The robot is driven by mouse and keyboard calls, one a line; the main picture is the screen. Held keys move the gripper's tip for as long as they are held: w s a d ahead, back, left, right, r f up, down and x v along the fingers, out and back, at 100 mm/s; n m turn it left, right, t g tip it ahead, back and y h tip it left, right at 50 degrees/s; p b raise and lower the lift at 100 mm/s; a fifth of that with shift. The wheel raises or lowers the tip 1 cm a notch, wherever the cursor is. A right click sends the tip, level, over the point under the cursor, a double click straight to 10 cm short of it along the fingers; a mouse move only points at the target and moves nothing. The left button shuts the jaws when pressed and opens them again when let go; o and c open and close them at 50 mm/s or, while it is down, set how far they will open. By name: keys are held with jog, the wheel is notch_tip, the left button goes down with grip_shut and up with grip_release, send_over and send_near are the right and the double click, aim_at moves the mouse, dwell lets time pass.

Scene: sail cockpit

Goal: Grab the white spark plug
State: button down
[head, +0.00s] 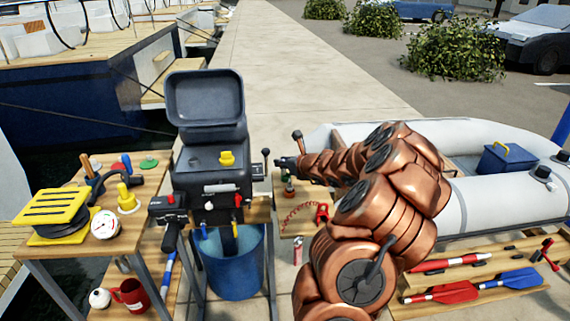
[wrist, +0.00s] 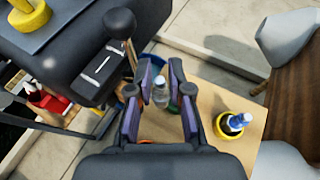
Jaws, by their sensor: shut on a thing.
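My gripper (wrist: 162,78) is seen from behind in the wrist view, with a finger on each side of a small whitish upright piece, the white spark plug (wrist: 160,92). The fingers are shut on it, and its lower end is partly hidden by them. In the head view my gripper (head: 283,162) is small and dark, just right of the black outboard motor (head: 205,155) and above a small wooden table (head: 295,222). The spark plug cannot be made out in the head view.
A dark lever with a round knob (wrist: 119,24) rises close to the left of my fingers. A blue bucket (head: 232,270) stands below the motor. An inflatable boat (head: 480,205) lies right.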

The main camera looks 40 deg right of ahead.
jog(key=a, duration=0.1)
jog(key=s+a+b, duration=0.1)
jog(key=a+b, duration=0.1)
jog(key=a, duration=0.1)
jog(key=shift+s+r, duration=0.25)
jog(key=shift+s, duration=0.1)
jog(key=s+a+r+b, duration=0.1)
jog(key=s+a+b, duration=0.2)
jog(key=a+b, duration=0.5)
jog(key=shift+s+a, duration=0.25)
jog(key=shift+a, duration=0.05)
